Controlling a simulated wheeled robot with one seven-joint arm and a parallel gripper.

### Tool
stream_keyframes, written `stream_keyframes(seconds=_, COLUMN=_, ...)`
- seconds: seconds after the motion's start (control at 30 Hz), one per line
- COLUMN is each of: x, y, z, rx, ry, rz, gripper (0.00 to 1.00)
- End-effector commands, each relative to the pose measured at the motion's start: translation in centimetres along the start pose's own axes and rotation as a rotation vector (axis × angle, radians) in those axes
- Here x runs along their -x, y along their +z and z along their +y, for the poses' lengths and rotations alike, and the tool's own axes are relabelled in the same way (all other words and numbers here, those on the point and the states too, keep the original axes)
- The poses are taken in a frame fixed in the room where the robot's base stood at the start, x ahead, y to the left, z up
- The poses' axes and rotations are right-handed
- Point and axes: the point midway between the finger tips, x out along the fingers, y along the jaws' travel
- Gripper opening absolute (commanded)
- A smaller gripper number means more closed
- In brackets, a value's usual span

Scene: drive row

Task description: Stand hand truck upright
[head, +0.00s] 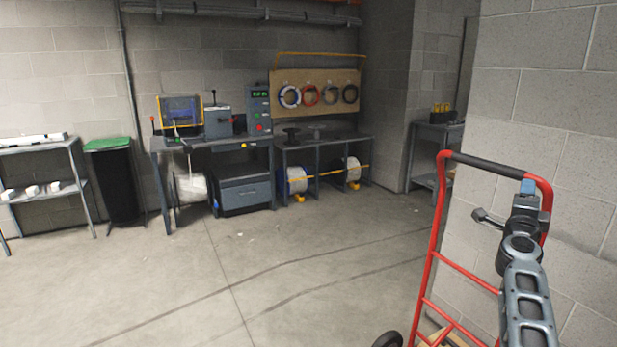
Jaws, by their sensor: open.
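The red hand truck (433,245) is at the lower right, in front of the block wall, with its frame rising at a slant. Its black handle grip (485,163) is at the top, and a dark wheel (388,340) shows at the bottom edge. The base of the truck is out of view. My arm comes up from the lower right, across the truck's right side. My gripper (527,188) is open just below the right end of the handle; I cannot tell whether it touches the red tube. Part of the right rail is hidden behind my arm.
The block wall (560,130) stands close behind the truck on the right. Open concrete floor (220,280) lies to the left. Workbenches (215,142) with cable spools, a black bin (113,185) with a green lid and a shelf (45,145) line the back.

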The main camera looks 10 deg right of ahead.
Motion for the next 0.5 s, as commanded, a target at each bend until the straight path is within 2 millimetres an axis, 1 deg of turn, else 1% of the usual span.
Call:
stream_keyframes(seconds=0.03, x=0.5, y=0.0, z=0.4, rx=0.014, ry=0.001, rz=-0.005, gripper=0.59)
stream_keyframes(seconds=0.27, x=2.5, y=-0.3, z=1.9, rx=0.084, ry=-0.005, rz=-0.022, gripper=0.59)
stream_keyframes(seconds=0.37, x=3.8, y=-0.5, z=2.8, rx=0.126, ry=-0.008, rz=-0.034, gripper=0.59)
stream_keyframes(seconds=0.5, x=6.2, y=-0.8, z=4.2, rx=0.200, ry=-0.015, rz=-0.057, gripper=0.59)
